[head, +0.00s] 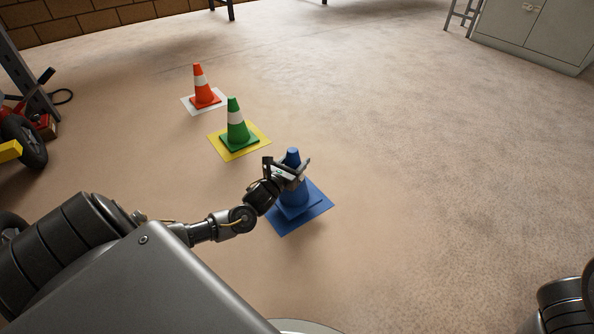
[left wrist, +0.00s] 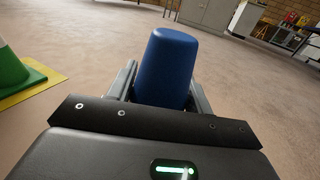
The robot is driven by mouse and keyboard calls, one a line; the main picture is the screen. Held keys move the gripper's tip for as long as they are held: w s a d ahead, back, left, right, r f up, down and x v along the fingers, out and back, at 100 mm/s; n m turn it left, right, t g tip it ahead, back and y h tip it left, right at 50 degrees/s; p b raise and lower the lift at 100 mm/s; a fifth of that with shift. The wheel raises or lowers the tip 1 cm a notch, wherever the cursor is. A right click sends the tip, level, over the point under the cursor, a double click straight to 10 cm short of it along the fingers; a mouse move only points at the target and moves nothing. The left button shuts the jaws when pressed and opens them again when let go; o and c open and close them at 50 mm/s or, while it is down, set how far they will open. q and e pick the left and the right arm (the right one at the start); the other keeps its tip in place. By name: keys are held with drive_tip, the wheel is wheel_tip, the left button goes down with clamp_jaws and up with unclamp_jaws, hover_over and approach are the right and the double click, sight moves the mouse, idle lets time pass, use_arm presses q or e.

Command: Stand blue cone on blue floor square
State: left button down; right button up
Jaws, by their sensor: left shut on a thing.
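The blue cone (head: 294,195) stands upright over the blue floor square (head: 312,222) in the head view. The cone's base looks to be on the square, but I cannot tell for sure that it touches. My left gripper (head: 288,168) is shut on the upper part of the cone. In the left wrist view the cone's blue top (left wrist: 168,65) rises between the two fingers of the left gripper (left wrist: 160,88). The gripper hides part of the cone's upper body. Of my right arm only a dark part shows at the lower right corner of the head view; its gripper is out of view.
A green cone (head: 237,128) stands on a yellow square (head: 259,150), and an orange cone (head: 202,88) on a white square (head: 187,101), behind the blue one. Wheeled equipment (head: 27,142) is at the left. A grey cabinet (head: 540,35) stands far right. The floor to the right is clear.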

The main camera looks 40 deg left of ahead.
use_arm(q)
drive_tip(key=f, duration=0.1)
drive_tip(key=f+b, duration=0.2)
drive_tip(key=shift+w+d+f, duration=0.2)
drive_tip(key=shift+w+f, duration=0.05)
drive_tip(key=shift+f, duration=0.1)
drive_tip(key=c, duration=0.6)
unclamp_jaws()
drive_tip(key=shift+s, duration=0.1)
drive_tip(key=s+d+p, duration=0.1)
drive_tip(key=s+p, duration=0.5)
drive_tip(key=s, duration=0.5)
drive_tip(key=shift+s+d, duration=0.15)
drive_tip(key=shift+s, duration=0.25)
